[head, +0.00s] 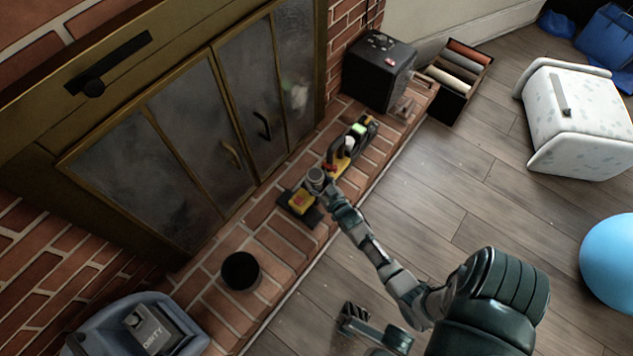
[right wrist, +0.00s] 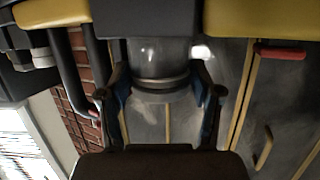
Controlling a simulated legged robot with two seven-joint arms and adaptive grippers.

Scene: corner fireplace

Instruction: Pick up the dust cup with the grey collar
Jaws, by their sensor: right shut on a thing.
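The dust cup with the grey collar (right wrist: 158,72) is a clear cylinder with grey rings, between my right gripper's fingers in the right wrist view. In the head view its grey round shape (head: 316,176) shows at the end of my right arm, above the brick hearth. My right gripper (right wrist: 163,97) is shut on the cup; in the head view the gripper (head: 325,187) is small and partly hidden by the cup. A dark part low in the head view may be my left gripper (head: 353,318); its jaws are unclear.
Yellow-and-black items (head: 300,201) lie beside the cup, with another yellow tool (head: 342,158) beyond. A black pot (head: 241,271) and a blue-grey bin marked DIRTY (head: 118,325) stand lower left. A black box (head: 378,72) stands farther along. Fireplace doors (head: 190,140) border the hearth.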

